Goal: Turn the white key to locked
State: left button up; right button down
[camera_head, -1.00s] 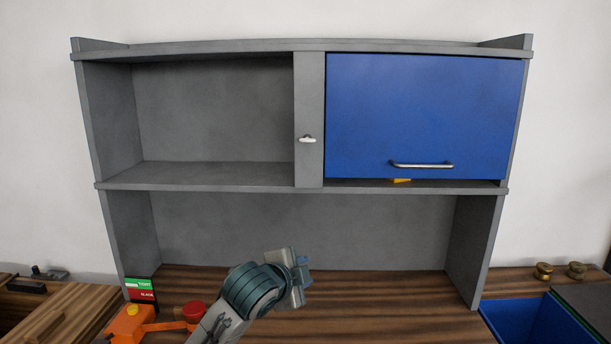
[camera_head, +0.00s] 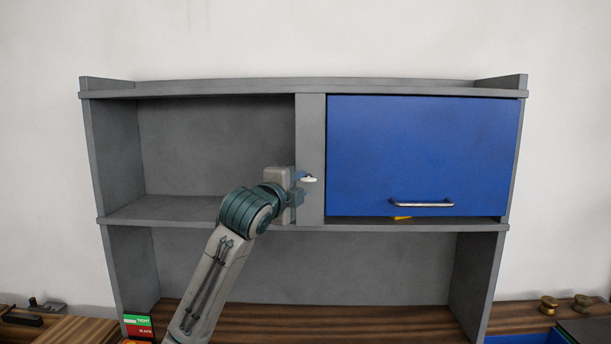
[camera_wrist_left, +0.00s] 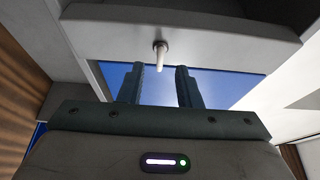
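The white key (camera_head: 308,179) sits on the grey upright post (camera_head: 311,120) between the open shelf and the blue door. Its handle looks about level. In the left wrist view the key (camera_wrist_left: 160,57) points toward the camera, just beyond the gap between the fingers. My left gripper (camera_head: 299,186) is at the post, close to the key. Its two fingers (camera_wrist_left: 159,84) are apart with nothing between their pads; whether either touches the key cannot be told. My right gripper is out of view.
The blue door (camera_head: 420,150) with its metal handle (camera_head: 421,204) is just right of the post. A yellow thing (camera_head: 401,218) shows under it. The open shelf (camera_head: 215,150) on the left is empty. A green and red box (camera_head: 138,326) stands below left.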

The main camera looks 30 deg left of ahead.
aim_at(306, 181)
pick_arm(q)
jog(key=w, duration=0.2)
jog(key=w+p, duration=0.1)
jog(key=w, duration=0.1)
jog(key=shift+a, duration=0.3)
grip_shut()
